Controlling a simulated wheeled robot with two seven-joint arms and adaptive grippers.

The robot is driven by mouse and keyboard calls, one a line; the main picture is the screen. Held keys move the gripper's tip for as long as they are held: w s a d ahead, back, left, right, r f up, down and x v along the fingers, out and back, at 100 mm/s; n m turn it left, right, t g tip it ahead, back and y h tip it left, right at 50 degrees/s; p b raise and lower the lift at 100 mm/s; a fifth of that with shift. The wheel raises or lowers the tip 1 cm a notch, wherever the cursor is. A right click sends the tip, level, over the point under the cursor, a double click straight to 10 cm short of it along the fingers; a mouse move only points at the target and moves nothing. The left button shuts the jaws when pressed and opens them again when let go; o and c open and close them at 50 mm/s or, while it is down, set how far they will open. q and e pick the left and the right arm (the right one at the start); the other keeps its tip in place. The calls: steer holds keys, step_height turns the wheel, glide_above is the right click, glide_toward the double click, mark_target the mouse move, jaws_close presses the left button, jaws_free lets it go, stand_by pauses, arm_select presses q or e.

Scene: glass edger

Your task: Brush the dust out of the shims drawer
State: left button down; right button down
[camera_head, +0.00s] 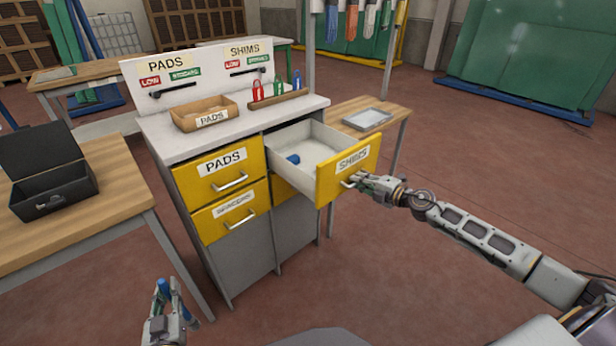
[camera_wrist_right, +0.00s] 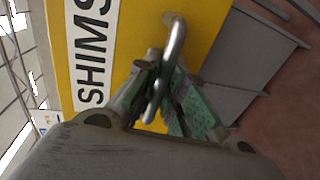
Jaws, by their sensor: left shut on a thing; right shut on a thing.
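The shims drawer (camera_head: 334,180), yellow-fronted with a SHIMS label, is pulled well out of the cabinet.
The cabinet top (camera_head: 165,134) holds a PADS box (camera_head: 204,113) and a rack with red, green and blue items. The yellow PADS drawer (camera_head: 219,171) is shut. A table with an open black case (camera_head: 52,186) stands left; a side table with a grey tray (camera_head: 367,119) stands behind the open drawer.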

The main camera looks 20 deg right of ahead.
steer(key=c, duration=1.5)
jaws_free()
steer(key=shift+s+d, duration=0.1)
steer(key=shift+s, duration=0.1)
steer(key=v, duration=1.1)
steer(key=shift+s, duration=0.2)
steer(key=shift+d+r, duration=0.1)
stand_by(0.8)
